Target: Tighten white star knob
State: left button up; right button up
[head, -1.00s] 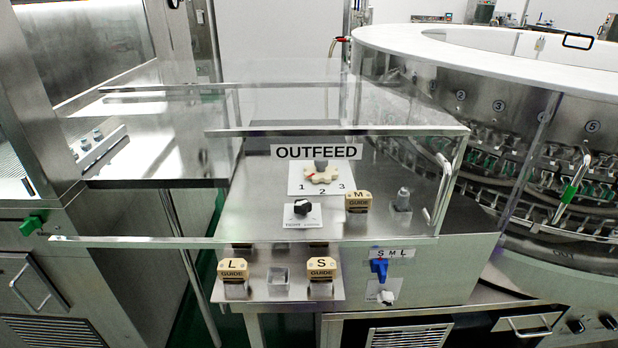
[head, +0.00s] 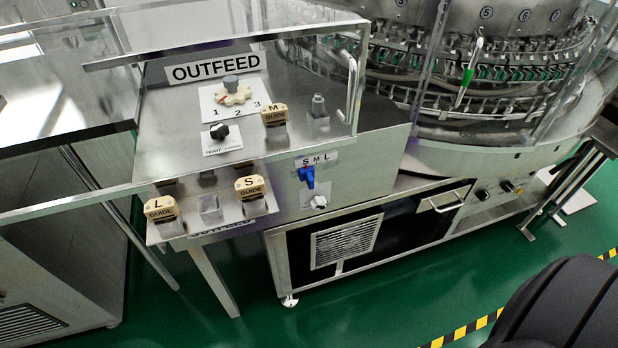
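A small white knob (head: 318,201) sits on the front panel of the outfeed unit, just below a blue lever (head: 307,177) under the letters S M L. It is too small to tell its exact shape or how tight it is. A cream star-shaped wheel (head: 237,97) with a grey cap lies on the top plate beside the numbers 1 2 3. A black knob (head: 219,131) is on a white label in front of it. Neither of my grippers is in view.
Guide blocks marked M (head: 274,115), S (head: 250,188) and L (head: 160,208) stand around the panel. A clear guard with a metal rail (head: 200,50) spans above the top plate. Green floor (head: 370,305) is open in front of the unit.

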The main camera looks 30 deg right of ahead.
aim_at(318, 203)
jog(key=l+z, duration=0.15)
jog(key=z, duration=0.3)
jog(key=i+l+z, duration=0.1)
jog(key=z, duration=0.4)
jog(key=k+u, duration=0.45)
jog(key=k, duration=0.4)
jog(key=i, duration=1)
